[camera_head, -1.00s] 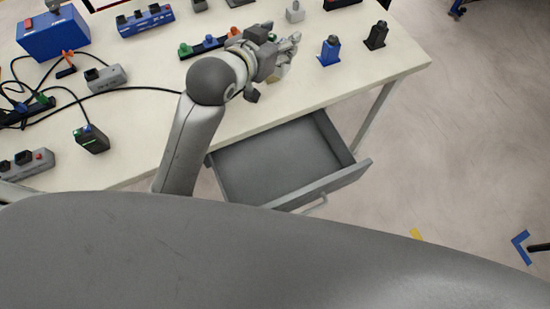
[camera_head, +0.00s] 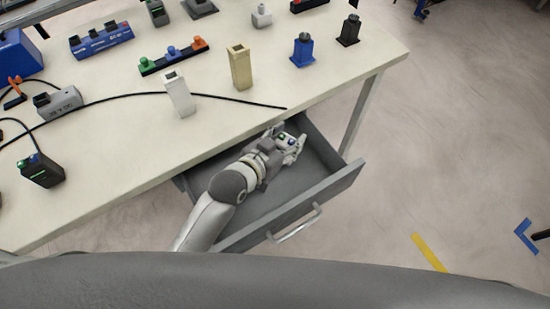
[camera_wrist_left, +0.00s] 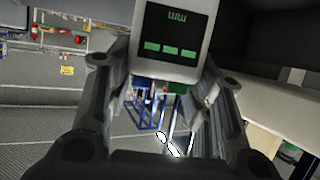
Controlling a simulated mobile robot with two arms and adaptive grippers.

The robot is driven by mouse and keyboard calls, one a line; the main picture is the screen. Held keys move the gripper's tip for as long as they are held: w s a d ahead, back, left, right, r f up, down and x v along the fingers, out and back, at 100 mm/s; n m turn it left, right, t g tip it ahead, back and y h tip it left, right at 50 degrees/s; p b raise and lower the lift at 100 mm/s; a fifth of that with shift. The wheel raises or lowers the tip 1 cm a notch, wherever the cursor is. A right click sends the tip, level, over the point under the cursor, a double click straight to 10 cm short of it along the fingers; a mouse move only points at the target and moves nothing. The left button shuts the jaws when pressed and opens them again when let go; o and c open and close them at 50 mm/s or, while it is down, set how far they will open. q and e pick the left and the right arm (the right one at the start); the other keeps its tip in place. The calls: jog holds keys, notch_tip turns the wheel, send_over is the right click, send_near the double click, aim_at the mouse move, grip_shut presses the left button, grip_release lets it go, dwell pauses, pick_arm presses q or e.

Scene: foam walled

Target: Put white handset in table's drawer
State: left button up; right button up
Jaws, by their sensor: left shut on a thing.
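The white handset (camera_wrist_left: 176,40) has a black screen with green bars, and fills the top middle of the left wrist view between my fingers. My left gripper (camera_head: 290,143) is shut on it. In the head view the gripper is over the opening of the table's grey drawer (camera_head: 335,187), near its back right part. Only a small bit of the handset shows there, beside the fingers. I cannot tell whether it touches the drawer floor. The drawer is pulled out below the front edge of the table (camera_head: 120,130). My right gripper is not in view.
On the table stand a white holder (camera_head: 180,95), a beige holder (camera_head: 240,67), a blue holder (camera_head: 303,50) and a black one (camera_head: 348,30). A black cable (camera_head: 235,98) runs along the top near the drawer. The drawer looks otherwise empty.

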pick_arm(q)
jog(key=shift+f+b, duration=0.35)
jog(key=shift+f, duration=2.65)
jog(key=shift+f, duration=0.1)
jog(key=o, duration=1.1)
jog(key=shift+c, duration=0.2)
jog(key=shift+s+a, duration=0.2)
jog(key=v, duration=1.1)
jog(key=shift+s+r+p, duration=0.2)
jog(key=shift+r+p, duration=0.1)
jog(key=shift+p, duration=0.1)
